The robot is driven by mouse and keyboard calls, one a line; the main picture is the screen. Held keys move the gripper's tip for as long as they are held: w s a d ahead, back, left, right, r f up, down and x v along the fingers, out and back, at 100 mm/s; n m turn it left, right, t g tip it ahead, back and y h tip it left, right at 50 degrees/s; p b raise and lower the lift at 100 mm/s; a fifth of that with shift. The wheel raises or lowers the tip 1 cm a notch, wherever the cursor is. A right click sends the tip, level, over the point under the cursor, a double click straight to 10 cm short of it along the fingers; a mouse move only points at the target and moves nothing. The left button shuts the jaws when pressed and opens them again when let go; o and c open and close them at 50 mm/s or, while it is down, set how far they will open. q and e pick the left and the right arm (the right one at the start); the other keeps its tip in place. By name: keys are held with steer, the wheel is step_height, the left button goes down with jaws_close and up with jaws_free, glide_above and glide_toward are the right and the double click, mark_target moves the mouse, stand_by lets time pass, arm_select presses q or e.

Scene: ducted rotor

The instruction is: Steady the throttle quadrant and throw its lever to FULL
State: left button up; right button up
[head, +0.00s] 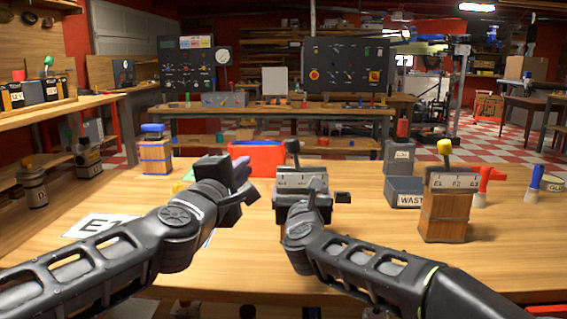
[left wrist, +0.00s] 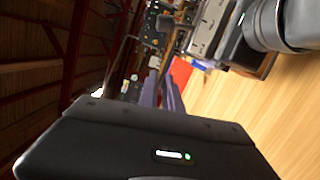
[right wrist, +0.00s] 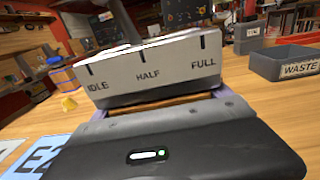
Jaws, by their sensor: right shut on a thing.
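The throttle quadrant (head: 300,180) stands near the middle of the bench, a dark body with a pale plate. The right wrist view shows the plate (right wrist: 155,68) marked IDLE, HALF and FULL. Its dark lever (head: 293,152) is up and leans left in the right wrist view, toward the IDLE side. My right gripper (right wrist: 160,105) is shut on the quadrant's lower body from the front; its own arm partly hides the body in the head view. My left gripper (head: 243,180) is left of the quadrant, empty and apart from the lever, its purple fingers (left wrist: 161,92) close together.
A red bin (head: 257,158) stands behind my left gripper. A grey WASTE bin (head: 404,191) and a wooden block with a yellow-knobbed lever (head: 445,205) stand to the right. A blue-topped wooden block (head: 154,152) is at the back left. The front bench is mostly clear.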

mark_target(288, 148)
arm_select(q)
steer(key=a+m+y, duration=0.1)
steer(key=a, duration=0.2)
steer(key=w+a+m+t, duration=0.1)
steer(key=a, duration=0.2)
steer(key=a+m+y, duration=0.1)
steer(key=a+m, duration=0.1)
steer(key=a, duration=0.1)
steer(key=shift+w+a+r+t+y, duration=0.3)
steer(key=shift+w+a+r, duration=0.05)
steer(key=shift+a+r, duration=0.05)
jaws_close()
step_height(288, 148, up, 3)
steer(key=s+a+m+t+h, duration=0.2)
steer(key=a+m+h, duration=0.1)
steer(key=m, duration=1.3)
steer(key=s+d+f+m+g+h, duration=0.2)
steer(key=d+m+g+h, duration=0.1)
steer(key=m, duration=0.8)
steer(key=s+d+f+m+g+h, duration=0.2)
steer(key=d+m+h, duration=0.4)
steer(key=m, duration=0.4)
steer(key=shift+d+f+m+g, duration=0.4)
steer(key=shift+d+g, duration=0.1)
steer(key=shift+g, duration=0.4)
steer(key=shift+d+r, duration=0.1)
steer(key=x, duration=1.3)
steer(key=shift+w+d+r, duration=0.15)
steer(key=shift+w+d, duration=0.1)
